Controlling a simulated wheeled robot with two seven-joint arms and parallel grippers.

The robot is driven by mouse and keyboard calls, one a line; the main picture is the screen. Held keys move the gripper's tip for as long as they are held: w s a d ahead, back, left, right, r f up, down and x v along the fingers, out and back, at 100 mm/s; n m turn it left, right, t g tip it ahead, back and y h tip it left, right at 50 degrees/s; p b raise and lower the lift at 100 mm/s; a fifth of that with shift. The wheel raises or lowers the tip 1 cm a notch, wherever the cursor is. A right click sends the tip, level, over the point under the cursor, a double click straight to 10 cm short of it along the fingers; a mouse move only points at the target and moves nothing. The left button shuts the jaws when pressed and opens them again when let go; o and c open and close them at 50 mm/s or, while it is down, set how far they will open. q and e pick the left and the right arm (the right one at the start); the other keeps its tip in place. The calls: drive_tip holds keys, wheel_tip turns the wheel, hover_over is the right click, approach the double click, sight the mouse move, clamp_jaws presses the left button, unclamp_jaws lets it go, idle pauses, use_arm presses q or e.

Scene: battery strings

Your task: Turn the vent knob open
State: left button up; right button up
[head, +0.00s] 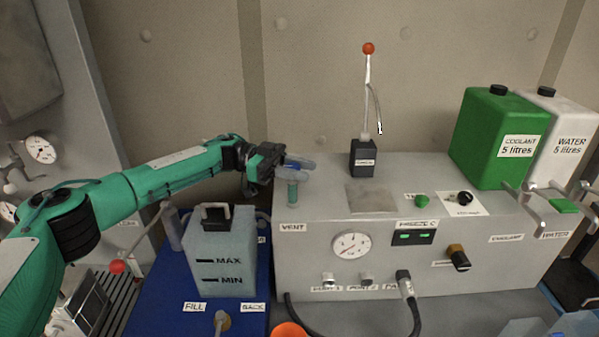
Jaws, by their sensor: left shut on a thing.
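The vent knob (292,192) is a small blue-green upright piece on the top left of the grey machine, above the VENT label (291,227). My left gripper (292,168) reaches in from the left and is shut on the knob's top. The gripper's blue tips hide much of the top, so I cannot tell how far the knob is turned. My right gripper is not in view.
The grey machine (320,205) carries a gauge (350,246), a red-tipped lever (368,85) and a green coolant can (495,140). A tank marked MAX and MIN (222,262) stands below my left arm. A white water can (573,140) is at right.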

use_arm(q)
drive_tip(key=o, duration=0.9)
drive_tip(key=shift+w+a, duration=0.15)
drive_tip(key=shift+a, duration=0.1)
drive_tip(key=shift+b+v, duration=3.15)
drive_tip(key=shift+v, duration=3.45)
